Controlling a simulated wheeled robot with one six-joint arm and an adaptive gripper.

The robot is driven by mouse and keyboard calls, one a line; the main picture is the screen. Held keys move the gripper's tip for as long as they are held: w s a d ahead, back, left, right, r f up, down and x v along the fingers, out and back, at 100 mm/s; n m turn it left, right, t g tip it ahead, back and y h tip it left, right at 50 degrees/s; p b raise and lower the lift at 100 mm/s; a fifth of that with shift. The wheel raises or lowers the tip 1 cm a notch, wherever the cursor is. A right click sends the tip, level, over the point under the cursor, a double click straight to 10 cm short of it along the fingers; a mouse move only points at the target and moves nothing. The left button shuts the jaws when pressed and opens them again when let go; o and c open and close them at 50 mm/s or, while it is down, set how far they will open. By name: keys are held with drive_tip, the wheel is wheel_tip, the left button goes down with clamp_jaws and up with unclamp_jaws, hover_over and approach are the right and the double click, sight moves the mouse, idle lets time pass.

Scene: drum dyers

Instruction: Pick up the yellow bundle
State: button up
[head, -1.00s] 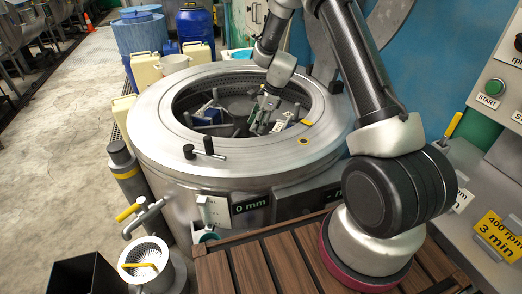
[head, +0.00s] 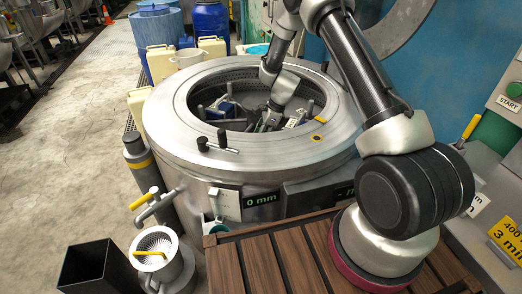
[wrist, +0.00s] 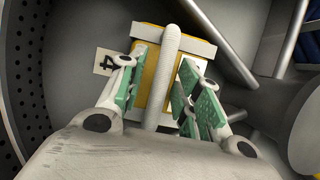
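The yellow bundle (wrist: 152,78), with pale ends and a white band or bar running over its middle, lies on the grey drum floor in the wrist view. My gripper (wrist: 158,98) has its green-padded fingers spread, one on each side of the bundle; I cannot tell whether the pads touch it. In the head view my gripper (head: 268,120) is down inside the round steel drum (head: 185,105), and I cannot make out the bundle clearly there.
A white tag marked 4 (wrist: 105,62) lies left of the bundle. Metal bars (wrist: 293,38) and a blue item (wrist: 309,48) are at the right in the wrist view. The drum's perforated wall (wrist: 22,85) is close at left. A black-handled lever (head: 218,145) sits on the rim.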

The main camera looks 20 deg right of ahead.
clamp_jaws()
drive_tip(key=shift+w+r, duration=0.1)
